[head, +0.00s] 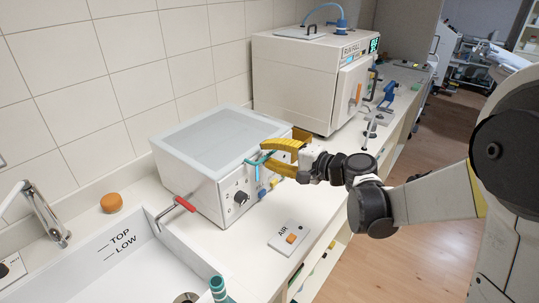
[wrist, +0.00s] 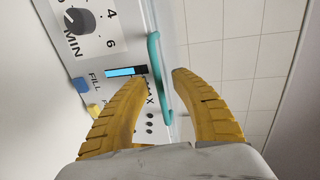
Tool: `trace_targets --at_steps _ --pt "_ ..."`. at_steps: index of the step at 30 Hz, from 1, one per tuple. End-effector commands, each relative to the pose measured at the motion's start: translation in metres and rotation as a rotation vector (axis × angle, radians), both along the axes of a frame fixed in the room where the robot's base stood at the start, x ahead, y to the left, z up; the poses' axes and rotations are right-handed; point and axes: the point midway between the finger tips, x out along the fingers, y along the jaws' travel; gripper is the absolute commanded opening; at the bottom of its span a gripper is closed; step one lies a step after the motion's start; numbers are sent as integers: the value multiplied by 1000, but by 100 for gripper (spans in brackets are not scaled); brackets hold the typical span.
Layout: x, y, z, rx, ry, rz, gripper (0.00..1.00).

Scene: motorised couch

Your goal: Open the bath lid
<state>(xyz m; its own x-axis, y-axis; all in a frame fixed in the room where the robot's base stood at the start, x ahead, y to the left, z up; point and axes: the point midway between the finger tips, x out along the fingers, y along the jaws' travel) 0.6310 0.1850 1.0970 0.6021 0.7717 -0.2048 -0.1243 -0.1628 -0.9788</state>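The bath (head: 225,192) is a white box on the counter with knobs and a display on its front. Its grey-topped lid (head: 205,135) lies flat and shut on it. A teal handle (head: 253,161) sticks out from the lid's front edge. My gripper (head: 272,157) is at this handle with its yellow fingers apart. In the wrist view the teal handle (wrist: 154,52) runs between the fingertips (wrist: 160,74), with a gap visible on the right side. Contact on the left side cannot be told. The knob (wrist: 80,20) and blue display of the front panel show beside it.
A red-handled lever (head: 184,204) is left of the bath, near the sink (head: 150,270) and tap (head: 45,212). An AIR switch plate (head: 289,240) lies in front. A larger white machine (head: 295,85) stands behind right. The tiled wall is behind the bath.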

Motion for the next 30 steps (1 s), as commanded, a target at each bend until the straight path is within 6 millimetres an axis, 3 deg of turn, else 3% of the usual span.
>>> trace_targets --at_steps 1,3,11,16,23,30 --pt "0 0 0 0 0 0 17" --pt "0 0 0 0 0 0 0" --pt "0 0 2 -2 2 0 0" --pt "0 0 15 -24 18 0 0" --pt "1 2 58 -106 82 1 0" --pt "10 14 121 -248 190 2 0"
